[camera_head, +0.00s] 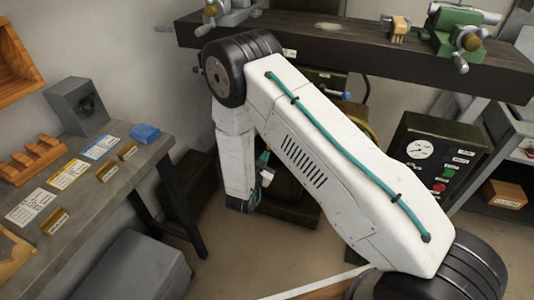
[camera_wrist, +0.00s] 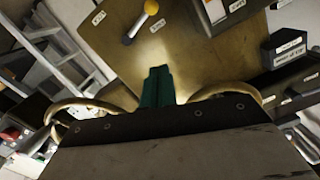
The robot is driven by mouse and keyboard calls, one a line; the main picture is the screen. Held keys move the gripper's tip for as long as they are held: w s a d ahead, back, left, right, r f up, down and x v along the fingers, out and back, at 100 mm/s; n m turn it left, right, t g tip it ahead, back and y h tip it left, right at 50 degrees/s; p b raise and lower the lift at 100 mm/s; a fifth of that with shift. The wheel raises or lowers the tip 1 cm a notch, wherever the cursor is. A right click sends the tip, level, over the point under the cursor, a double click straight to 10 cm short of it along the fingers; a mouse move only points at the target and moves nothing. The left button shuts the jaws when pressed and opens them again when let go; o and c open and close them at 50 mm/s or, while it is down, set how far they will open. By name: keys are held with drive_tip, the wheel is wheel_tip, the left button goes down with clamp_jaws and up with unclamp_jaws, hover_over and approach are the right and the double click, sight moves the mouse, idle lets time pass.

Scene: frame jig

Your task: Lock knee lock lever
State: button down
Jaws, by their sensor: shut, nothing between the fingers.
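In the wrist view, a short lever with a rounded yellow end (camera_wrist: 138,24) stands on a brown panel (camera_wrist: 190,55), near the top edge. Small labels beside it are too small to read, so I cannot tell whether it is the knee lock lever. My gripper (camera_wrist: 157,72) shows as two green fingers pressed together, empty, below the lever in the picture and apart from it. In the head view my white arm hides much of the middle. A small blue-ended handle (camera_head: 346,95) shows just behind the arm.
In the head view, a dark beam (camera_head: 330,42) with clamps crosses the back. A control box (camera_head: 435,160) with a gauge and buttons stands at right. A grey bench (camera_head: 100,190) with cards and blocks is at left. In the wrist view, curved brass-coloured tubes (camera_wrist: 75,105) flank the fingers.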

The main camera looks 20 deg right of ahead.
hover_over(270, 148)
drive_tip(key=s, duration=0.4)
drive_tip(key=f, duration=0.1)
drive_tip(key=w+f, duration=0.1)
drive_tip(key=f, duration=0.1)
drive_tip(key=shift+w+a+f, duration=0.25)
drive_tip(key=shift+w+a, duration=0.05)
drive_tip(key=shift+a, duration=0.05)
drive_tip(key=shift+w+f, duration=0.2)
drive_tip(key=shift+f, duration=0.25)
drive_tip(key=shift+d+f, duration=0.1)
